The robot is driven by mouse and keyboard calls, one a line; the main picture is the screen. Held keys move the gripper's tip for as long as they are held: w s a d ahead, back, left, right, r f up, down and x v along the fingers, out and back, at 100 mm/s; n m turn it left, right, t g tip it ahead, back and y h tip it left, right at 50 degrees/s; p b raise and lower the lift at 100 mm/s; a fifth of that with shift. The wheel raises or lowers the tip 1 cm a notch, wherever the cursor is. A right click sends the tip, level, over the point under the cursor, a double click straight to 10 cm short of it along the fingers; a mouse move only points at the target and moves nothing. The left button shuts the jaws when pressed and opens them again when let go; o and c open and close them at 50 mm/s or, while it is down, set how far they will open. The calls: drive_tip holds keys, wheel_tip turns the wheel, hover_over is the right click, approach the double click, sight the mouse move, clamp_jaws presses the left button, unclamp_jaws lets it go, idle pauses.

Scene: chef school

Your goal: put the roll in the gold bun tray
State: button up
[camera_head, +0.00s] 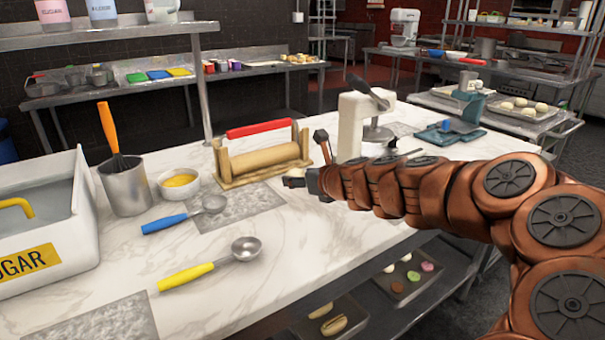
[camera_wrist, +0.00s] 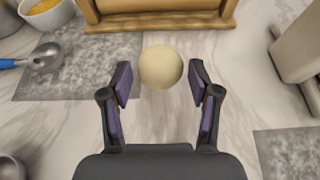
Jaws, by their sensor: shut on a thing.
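The roll (camera_wrist: 160,66), a pale round dough ball, is in the wrist view between the tips of my gripper (camera_wrist: 160,80). The jaws are shut on it, with the roll at the very ends of the fingers. In the head view my gripper (camera_head: 306,163) is over the marble counter, just right of the wooden rolling pin stand; I cannot make out the roll clearly there. I cannot tell which tray is the gold bun tray. A metal tray with pale buns (camera_head: 522,113) is on the right-hand rack, and a tray with a long bun (camera_head: 326,318) is on the lower shelf.

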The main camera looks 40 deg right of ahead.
drive_tip(key=w+d, duration=0.4)
drive_tip(key=d, duration=0.1)
drive_tip(key=w+d+f, duration=0.1)
drive_tip(key=w+d, duration=0.1)
drive_tip(key=d, duration=0.1)
drive_tip(key=shift+w+d, duration=0.15)
drive_tip(key=shift+w, duration=0.15)
drive_tip(key=shift+w+d+f, duration=0.1)
drive_tip(key=shift+f, duration=0.15)
drive_tip(key=shift+f+b, duration=0.45)
drive_tip(key=shift+f, duration=1.1)
drive_tip(key=shift+f, duration=0.15)
drive_tip(key=o, duration=1.2)
drive_tip(key=shift+c, duration=0.2)
